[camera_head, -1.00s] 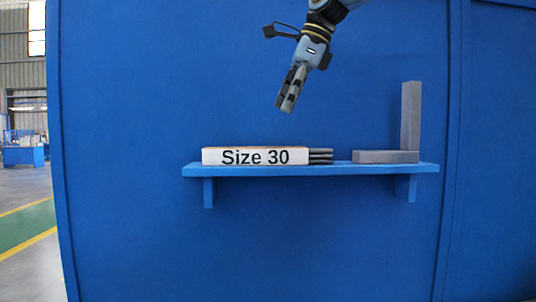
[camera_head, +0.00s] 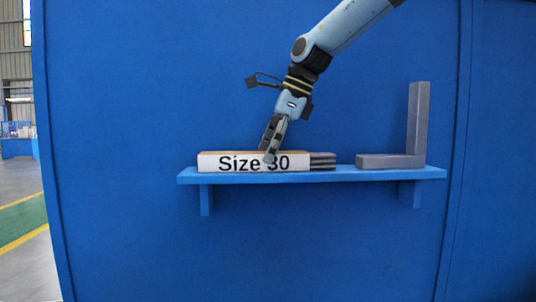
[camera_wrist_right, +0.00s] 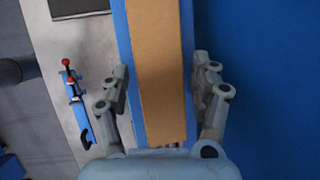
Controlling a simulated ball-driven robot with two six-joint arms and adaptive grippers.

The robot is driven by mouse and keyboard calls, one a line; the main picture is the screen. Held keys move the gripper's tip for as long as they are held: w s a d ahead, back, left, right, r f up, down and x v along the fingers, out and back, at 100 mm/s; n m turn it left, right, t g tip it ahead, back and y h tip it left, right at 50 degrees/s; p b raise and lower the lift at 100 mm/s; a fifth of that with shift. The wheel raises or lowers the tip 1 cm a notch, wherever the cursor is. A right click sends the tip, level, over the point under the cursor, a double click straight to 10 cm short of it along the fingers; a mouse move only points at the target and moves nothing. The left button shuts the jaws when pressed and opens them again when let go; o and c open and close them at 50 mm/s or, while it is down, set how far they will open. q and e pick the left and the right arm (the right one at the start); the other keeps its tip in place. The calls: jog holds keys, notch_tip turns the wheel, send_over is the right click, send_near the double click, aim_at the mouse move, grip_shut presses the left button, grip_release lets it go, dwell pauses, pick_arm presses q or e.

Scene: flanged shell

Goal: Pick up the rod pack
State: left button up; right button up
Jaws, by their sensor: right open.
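The rod pack is a white and brown box marked "Size 30" (camera_head: 230,163) with several grey rods (camera_head: 323,161) sticking out of its right end. It lies flat on the blue shelf (camera_head: 370,174). My right gripper (camera_head: 269,156) reaches down from above at the box's right half, covering part of the label. In the right wrist view the brown top of the box (camera_wrist_right: 158,70) runs between the two open fingers (camera_wrist_right: 160,95), with a gap on each side. My left gripper is not in view.
A grey L-shaped block (camera_head: 417,125) stands on the right part of the shelf, apart from the rods. A blue wall panel (camera_head: 130,110) is behind the shelf. The space above the box's left part is clear.

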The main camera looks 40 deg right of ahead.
jog(key=shift+w+a+f, duration=0.1)
jog(key=shift+w+f, duration=0.05)
jog(key=shift+f, duration=0.15)
jog(key=shift+c, duration=0.9)
grip_shut()
jog(key=shift+r, duration=0.1)
